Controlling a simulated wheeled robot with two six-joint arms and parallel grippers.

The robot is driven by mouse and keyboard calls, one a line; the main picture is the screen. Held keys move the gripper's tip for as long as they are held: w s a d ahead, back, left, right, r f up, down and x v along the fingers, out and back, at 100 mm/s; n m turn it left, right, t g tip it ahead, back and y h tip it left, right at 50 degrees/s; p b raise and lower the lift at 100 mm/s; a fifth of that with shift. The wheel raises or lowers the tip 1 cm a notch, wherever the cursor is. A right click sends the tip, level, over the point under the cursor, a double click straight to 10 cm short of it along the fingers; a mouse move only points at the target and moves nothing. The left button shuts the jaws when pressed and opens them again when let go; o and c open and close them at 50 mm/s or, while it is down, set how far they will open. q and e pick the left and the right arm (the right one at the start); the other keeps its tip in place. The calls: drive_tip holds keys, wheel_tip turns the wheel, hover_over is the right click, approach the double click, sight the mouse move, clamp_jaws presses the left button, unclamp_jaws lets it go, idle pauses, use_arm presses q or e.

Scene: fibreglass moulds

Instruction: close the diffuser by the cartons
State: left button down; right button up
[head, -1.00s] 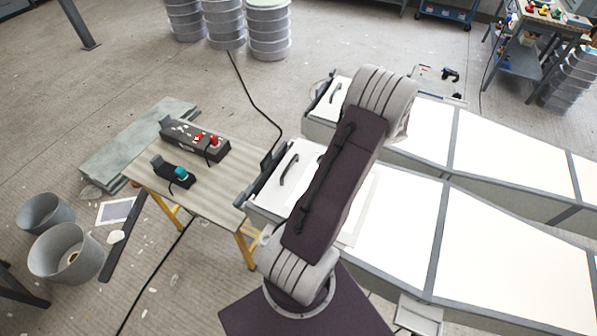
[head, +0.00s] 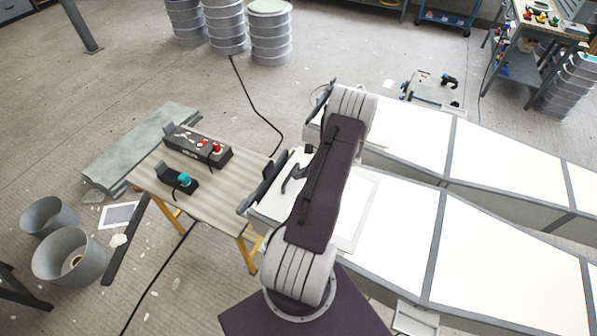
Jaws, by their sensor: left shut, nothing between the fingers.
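Two long grey-framed, white-panelled bodies run to the right; I cannot tell for sure which is the diffuser, and I see no cartons. The near body (head: 400,225) has a white end panel with a dark handle at its left end, by a dark upright edge (head: 262,186). The far body (head: 420,135) lies behind it, its left end partly covered by my arm. My left gripper (head: 294,175) shows only as a dark shape at the near body's handle, partly hidden by my arm. It is shut and empty; I cannot tell whether it touches the handle. My right gripper is out of view.
A yellow-legged table (head: 215,205) left of the bodies holds a dark box with red buttons (head: 200,147) and a teal-knobbed box (head: 180,180). Grey buckets (head: 68,257) stand at lower left, drums (head: 270,35) at the back. A black cable crosses the floor.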

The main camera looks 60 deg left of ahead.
use_arm(q)
drive_tip(key=shift+s+a, duration=0.1)
drive_tip(key=shift+a, duration=0.1)
drive_tip(key=shift+f, duration=0.1)
drive_tip(key=shift+s+a+f+b, duration=0.1)
drive_tip(key=shift+s+a+b, duration=0.35)
drive_tip(key=shift+a+b, duration=0.3)
drive_tip(key=shift+r, duration=0.2)
